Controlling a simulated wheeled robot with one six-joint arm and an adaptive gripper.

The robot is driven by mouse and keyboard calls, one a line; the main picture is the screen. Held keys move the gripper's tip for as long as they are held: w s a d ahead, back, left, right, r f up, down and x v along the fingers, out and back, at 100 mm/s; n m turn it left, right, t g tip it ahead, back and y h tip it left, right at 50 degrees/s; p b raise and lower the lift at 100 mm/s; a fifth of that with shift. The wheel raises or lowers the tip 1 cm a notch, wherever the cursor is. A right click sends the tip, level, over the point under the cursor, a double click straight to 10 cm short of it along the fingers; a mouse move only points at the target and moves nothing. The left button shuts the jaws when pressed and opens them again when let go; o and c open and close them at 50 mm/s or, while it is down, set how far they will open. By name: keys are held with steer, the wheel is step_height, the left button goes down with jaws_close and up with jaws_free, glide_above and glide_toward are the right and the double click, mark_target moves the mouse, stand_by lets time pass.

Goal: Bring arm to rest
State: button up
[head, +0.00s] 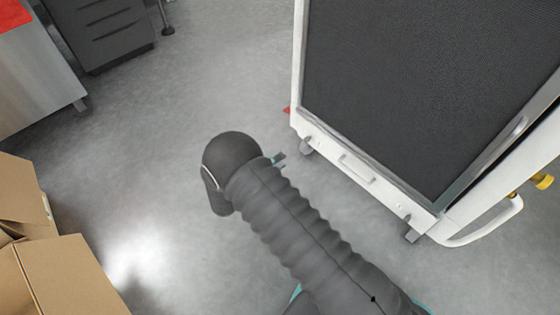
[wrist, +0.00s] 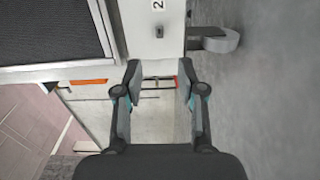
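My gripper (wrist: 159,80) shows in the wrist view with its two dark fingers apart and nothing between them. It faces the lower part of a white machine (wrist: 155,25), with a gap of floor and pale surface seen between the fingers. In the head view my arm, in a dark ribbed sleeve, reaches from the bottom right up to the middle of the picture. My gripper is mostly hidden there behind the arm's end; only a small bit shows beside the sleeve. The white machine (head: 365,178) with a dark mesh panel (head: 430,80) stands right of the arm, apart from it.
Cardboard boxes (head: 70,280) stand at the lower left. A metal cabinet (head: 35,75) with a red top (head: 12,14) and a dark drawer unit (head: 105,30) are at the upper left. The machine has a white handle (head: 485,228) and casters. Grey floor (head: 150,150) is clear left of the arm.

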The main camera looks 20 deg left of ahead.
stand_by(0.4)
steer(key=s+d+f+n+g+h, duration=0.25)
steer(key=s+d+f+g, duration=0.2)
steer(key=d, duration=0.25)
steer(key=s+d+r+g+h, duration=0.1)
steer(key=s+d+r+g, duration=0.2)
steer(key=d+r+g, duration=0.2)
steer(key=s+d+r+m+y+p, duration=0.3)
steer(key=d+r, duration=0.6)
steer(key=r, duration=0.7)
steer(key=s+d+r+m+g+y+p, duration=0.1)
steer(key=s+d+r+m+y+p, duration=0.3)
steer(key=r, duration=1.2)
steer(key=s+d+r+m+y+p, duration=0.3)
steer(key=d+r+m, duration=0.6)
steer(key=d+r, duration=0.7)
steer(key=shift+s+d+r+p, duration=0.15)
steer(key=shift+s+r+p, duration=0.1)
steer(key=shift+s+p, duration=0.15)
